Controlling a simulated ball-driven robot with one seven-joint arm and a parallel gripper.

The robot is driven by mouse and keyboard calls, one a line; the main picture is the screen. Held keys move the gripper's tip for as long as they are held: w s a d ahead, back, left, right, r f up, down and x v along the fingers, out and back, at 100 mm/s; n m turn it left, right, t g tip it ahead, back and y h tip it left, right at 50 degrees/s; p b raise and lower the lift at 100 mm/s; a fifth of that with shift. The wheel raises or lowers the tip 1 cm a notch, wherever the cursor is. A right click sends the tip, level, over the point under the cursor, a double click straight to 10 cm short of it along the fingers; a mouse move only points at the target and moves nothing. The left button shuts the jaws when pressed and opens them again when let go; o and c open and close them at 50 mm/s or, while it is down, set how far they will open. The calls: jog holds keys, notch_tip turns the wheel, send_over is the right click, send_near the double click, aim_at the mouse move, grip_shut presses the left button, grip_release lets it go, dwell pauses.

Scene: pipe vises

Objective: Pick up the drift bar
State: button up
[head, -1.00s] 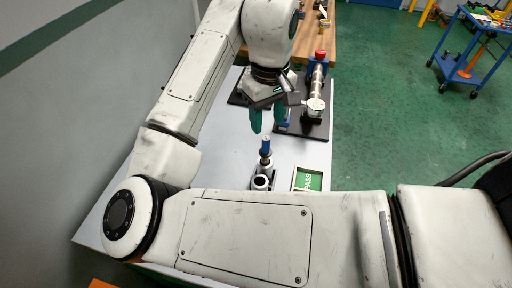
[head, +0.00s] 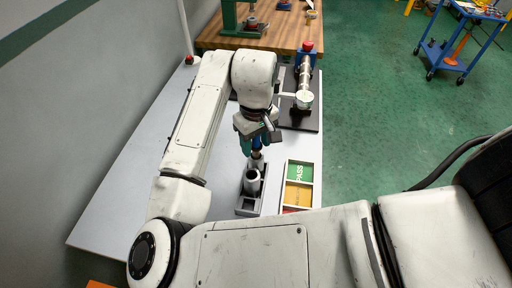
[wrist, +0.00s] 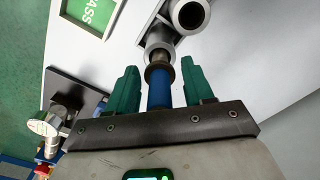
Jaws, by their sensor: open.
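The drift bar, with a blue grip (wrist: 159,92) and a metal collar at its far end, stands at a grey pipe piece (wrist: 161,40). In the head view the drift bar (head: 257,144) is partly hidden by my gripper. My gripper (wrist: 160,72) is open, with one green finger on each side of the blue grip. Small gaps show between the grip and the fingers in the wrist view. In the head view my gripper (head: 257,150) hangs over the grey holder (head: 245,206). How the bar's lower end sits is hidden.
A tray with green PASS, yellow and red compartments (head: 314,185) lies right of the holder. A black-based fixture with a gauge (head: 305,99) stands behind it. A wooden bench (head: 280,36) is at the back. The table's left side is clear.

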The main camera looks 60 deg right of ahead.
grip_shut()
dwell(0.4)
jog(key=shift+r, duration=0.1)
notch_tip(320, 180, up, 9)
jog(key=shift+f, duration=0.1)
jog(key=shift+r+p, duration=0.75)
jog(key=shift+r, duration=0.3)
